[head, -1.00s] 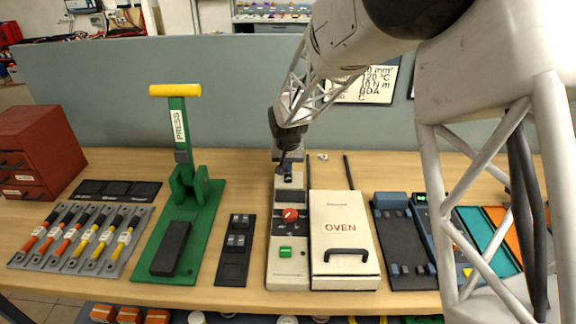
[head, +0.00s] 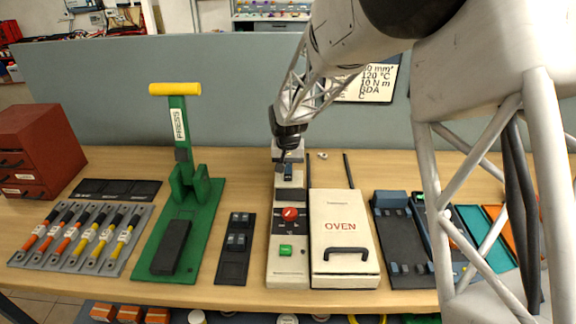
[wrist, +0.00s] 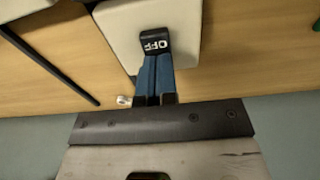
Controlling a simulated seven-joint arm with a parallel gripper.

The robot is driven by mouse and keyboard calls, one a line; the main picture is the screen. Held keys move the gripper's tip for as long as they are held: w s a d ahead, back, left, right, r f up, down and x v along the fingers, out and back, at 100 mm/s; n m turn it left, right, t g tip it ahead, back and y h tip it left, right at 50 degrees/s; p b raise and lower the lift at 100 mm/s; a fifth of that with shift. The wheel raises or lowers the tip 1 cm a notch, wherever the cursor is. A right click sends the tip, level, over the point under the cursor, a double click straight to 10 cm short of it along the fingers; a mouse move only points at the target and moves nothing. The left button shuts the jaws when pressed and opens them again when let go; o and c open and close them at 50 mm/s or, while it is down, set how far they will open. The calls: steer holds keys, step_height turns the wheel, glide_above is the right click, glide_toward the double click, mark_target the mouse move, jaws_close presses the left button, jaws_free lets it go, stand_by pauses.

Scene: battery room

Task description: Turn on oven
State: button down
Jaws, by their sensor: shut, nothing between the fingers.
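The oven (head: 341,215) is a cream box with a black handle on its lid and red "OVEN" lettering. Left of it stands a narrow cream control panel (head: 287,270) with a red knob (head: 290,214) and a green button (head: 286,250). My gripper (head: 287,174) is over the far end of this panel, its fingers shut with nothing between them. In the wrist view the blue fingertips (wrist: 156,62) are at the edge of a black switch (wrist: 155,41) marked "OFF"; I cannot tell whether they touch it.
A green press (head: 180,215) with a yellow handle stands left of the panel, with a dark switch plate (head: 235,250) between. Dark trays (head: 402,245) lie right of the oven, partly behind my arm. A grey partition (head: 110,110) runs behind the bench.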

mark_target(289, 179)
steer(key=shift+s+r, duration=0.15)
steer(key=shift+r, duration=0.05)
stand_by(0.4)
step_height(289, 179, up, 14)
steer(key=s, duration=0.2)
steer(key=shift+f, duration=0.15)
stand_by(0.4)
steer(key=shift+s, duration=0.15)
steer(key=s+d+r, duration=0.5)
steer(key=s+d, duration=0.3)
steer(key=s, duration=0.1)
steer(key=s+d, duration=0.4)
steer(key=s, duration=0.6)
steer(key=s+d+t, duration=0.1)
steer(key=s+d, duration=0.3)
steer(key=s, duration=0.6)
steer(key=s+d, duration=0.4)
steer(key=s, duration=0.6)
steer(key=shift+s+d+f+t, duration=0.15)
steer(key=shift+d+f+t, duration=0.2)
steer(key=shift+f+t, duration=0.05)
